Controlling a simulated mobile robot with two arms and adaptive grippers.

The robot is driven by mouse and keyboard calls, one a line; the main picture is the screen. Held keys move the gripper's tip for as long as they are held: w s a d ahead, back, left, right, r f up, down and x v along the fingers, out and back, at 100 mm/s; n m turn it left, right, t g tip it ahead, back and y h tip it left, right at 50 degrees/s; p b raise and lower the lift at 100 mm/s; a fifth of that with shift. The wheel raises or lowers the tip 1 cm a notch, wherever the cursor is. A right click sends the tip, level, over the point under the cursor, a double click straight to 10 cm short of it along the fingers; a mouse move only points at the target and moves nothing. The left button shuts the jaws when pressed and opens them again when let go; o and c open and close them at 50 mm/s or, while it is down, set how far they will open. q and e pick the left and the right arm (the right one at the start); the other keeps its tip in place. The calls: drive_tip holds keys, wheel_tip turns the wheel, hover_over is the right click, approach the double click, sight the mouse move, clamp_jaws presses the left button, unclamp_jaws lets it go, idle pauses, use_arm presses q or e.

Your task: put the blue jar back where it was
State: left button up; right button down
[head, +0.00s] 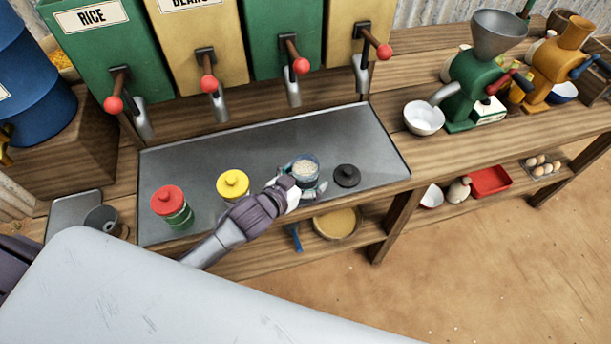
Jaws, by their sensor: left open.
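The blue jar (306,159) stands lidless on the grey metal tray (375,135), filled with pale grains. My left gripper (308,187) is open at the near side of the jar, with its fingers around or close beside it. I cannot tell whether they touch it. A black lid or low knobbed piece (347,176) lies just right of the jar. A red-lidded jar (172,206) and a yellow-lidded jar (233,185) stand to the left on the tray. My right gripper is not in view.
Dispensers with red-knobbed levers (209,83) and spouts hang behind the tray. A green grinder (475,85) with a white bowl (423,118) stands at right. A metal cup (103,221) is at left. The tray's back middle is clear.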

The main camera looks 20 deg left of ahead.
sight(297, 183)
use_arm(q)
drive_tip(key=b+v, duration=0.1)
drive_tip(key=v, duration=0.6)
drive_tip(key=shift+s+a+r, duration=0.1)
drive_tip(key=shift+s+r, duration=0.05)
drive_tip(key=shift+s, duration=0.1)
